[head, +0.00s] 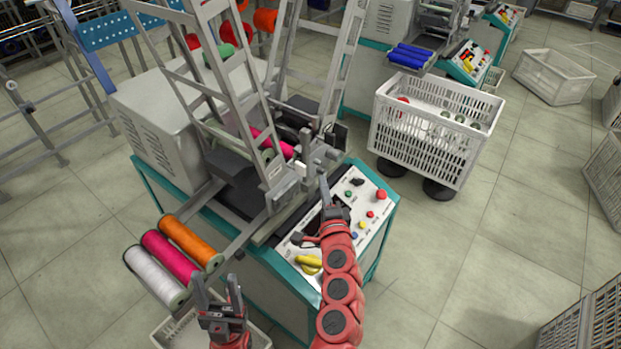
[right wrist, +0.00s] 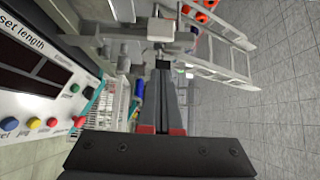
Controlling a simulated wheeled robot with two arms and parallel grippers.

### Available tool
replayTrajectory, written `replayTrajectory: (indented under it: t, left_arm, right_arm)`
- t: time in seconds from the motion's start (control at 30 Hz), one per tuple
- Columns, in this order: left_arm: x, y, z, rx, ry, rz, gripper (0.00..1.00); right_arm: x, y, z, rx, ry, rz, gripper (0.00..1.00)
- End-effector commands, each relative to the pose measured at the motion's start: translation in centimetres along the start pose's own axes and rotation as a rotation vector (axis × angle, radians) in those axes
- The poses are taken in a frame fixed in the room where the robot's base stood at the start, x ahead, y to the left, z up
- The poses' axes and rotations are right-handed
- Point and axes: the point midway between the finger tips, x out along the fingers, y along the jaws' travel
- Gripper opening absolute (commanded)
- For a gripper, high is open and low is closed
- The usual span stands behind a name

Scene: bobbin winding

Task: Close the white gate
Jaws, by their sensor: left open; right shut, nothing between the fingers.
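A pale, ladder-like gate frame (head: 237,105) stands tilted on the winding machine. A second similar frame (head: 343,62) stands right of it, and the two spread apart toward the top. Ladder-like bars (right wrist: 215,64) also show in the right wrist view. My right gripper (head: 323,178) is shut and empty above the control panel, close to the metal block at the gate's foot; I cannot tell whether it touches. In the right wrist view its fingertips (right wrist: 163,68) point at that block (right wrist: 163,30). My left gripper (head: 217,284) is open and empty, low in front of the spools.
The control panel (head: 366,205) has coloured buttons and a yellow knob (head: 309,264). White, pink and orange spools (head: 187,243) lie at the machine's left front. A white basket (head: 432,142) stands right of the machine.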

Motion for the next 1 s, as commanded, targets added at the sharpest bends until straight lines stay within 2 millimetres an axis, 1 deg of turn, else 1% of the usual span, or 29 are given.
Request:
replayTrajectory:
  t: [0.03, 0.1, 0.23, 0.4, 0.8, 1.0]
  left_arm:
    - [0.4, 0.0, -0.1, 0.000, 0.000, 0.000, 0.57]
    - [0.6, 0.0, -0.1, 0.000, 0.000, 0.000, 0.57]
    - [0.8, 0.0, -0.1, 0.000, 0.000, 0.000, 0.57]
    - [0.9, -0.1, -0.2, 0.000, 0.000, 0.000, 0.57]
    - [0.9, -0.1, -0.1, 0.000, 0.000, 0.000, 0.57]
    - [1.0, -0.1, -0.2, 0.000, 0.000, 0.000, 0.57]
  right_arm:
    - [0.7, -0.3, 0.6, 0.000, -0.004, 0.000, 0.00]
    - [1.4, -0.3, 1.3, 0.001, -0.001, -0.002, 0.00]
    - [2.2, -0.1, 2.3, 0.002, -0.003, 0.000, 0.00]
    - [2.7, -0.1, 2.7, 0.002, 0.002, -0.001, 0.00]
    - [2.9, -0.1, 2.9, 0.002, 0.001, -0.001, 0.00]
    - [4.2, -0.1, 4.2, 0.001, -0.001, -0.001, 0.00]
